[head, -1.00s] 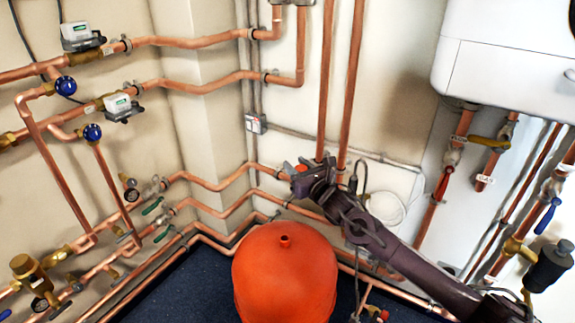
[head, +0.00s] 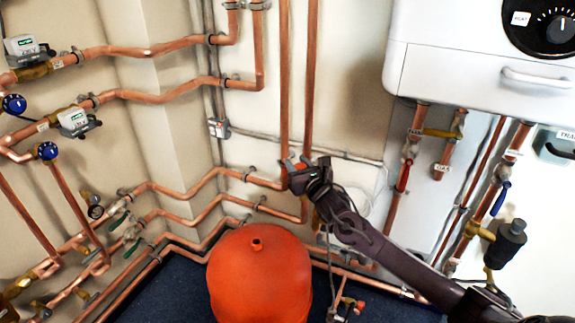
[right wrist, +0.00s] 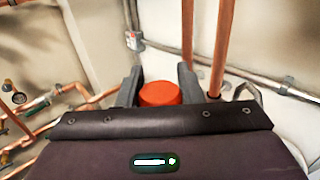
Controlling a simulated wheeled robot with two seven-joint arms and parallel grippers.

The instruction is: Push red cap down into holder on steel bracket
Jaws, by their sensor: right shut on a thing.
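The red cap (right wrist: 160,93) shows in the right wrist view as a round red disc between the two dark fingers. My right gripper (right wrist: 159,84) is shut on it. My left gripper is not in view.
An orange-red tank (head: 258,278) stands on the dark blue floor below my right gripper. Copper pipes (head: 215,185) run along the walls to the left. A white boiler (head: 470,60) hangs at the upper right, with valves and pipes below it.

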